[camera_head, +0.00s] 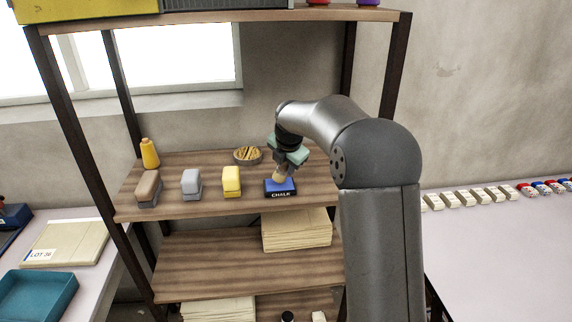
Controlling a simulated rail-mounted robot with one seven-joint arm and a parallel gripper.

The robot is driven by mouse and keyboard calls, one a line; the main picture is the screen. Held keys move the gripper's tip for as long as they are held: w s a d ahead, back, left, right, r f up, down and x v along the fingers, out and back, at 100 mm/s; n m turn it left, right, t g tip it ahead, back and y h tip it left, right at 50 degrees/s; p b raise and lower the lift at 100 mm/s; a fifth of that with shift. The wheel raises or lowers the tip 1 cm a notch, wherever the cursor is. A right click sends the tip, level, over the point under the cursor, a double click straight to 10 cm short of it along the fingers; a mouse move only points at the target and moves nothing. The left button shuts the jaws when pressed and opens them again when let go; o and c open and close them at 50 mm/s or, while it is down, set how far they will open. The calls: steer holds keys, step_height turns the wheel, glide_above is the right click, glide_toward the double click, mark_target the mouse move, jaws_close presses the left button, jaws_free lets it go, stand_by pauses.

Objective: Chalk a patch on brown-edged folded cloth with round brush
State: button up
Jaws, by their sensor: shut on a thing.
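My gripper (284,166) is over the middle shelf, pointing down, shut on a tan round-looking piece that I take to be the round brush (280,175). The brush's lower end is at the blue top of a dark pad marked CHALK (281,190). I cannot tell whether it touches the pad or is just above it. My arm comes in from the right and hides part of the shelf.
On the shelf (160,207) stand brown (149,188), grey (191,184) and yellow (231,181) blocks, an orange bottle (150,154) and a bowl of sticks (247,155). Stacked cloths (296,232) lie below. A teal tray (37,296) sits in front of the folded cloth. Shelf posts (88,160) stand between.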

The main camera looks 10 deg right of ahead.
steer(key=shift+f+b, duration=0.4)
steer(key=shift+f, duration=0.4)
stand_by(1.4)
steer(key=shift+r, duration=0.1)
steer(key=shift+r+p, duration=2.7)
steer(key=shift+r, duration=0.8)
steer(key=shift+a+f, duration=0.1)
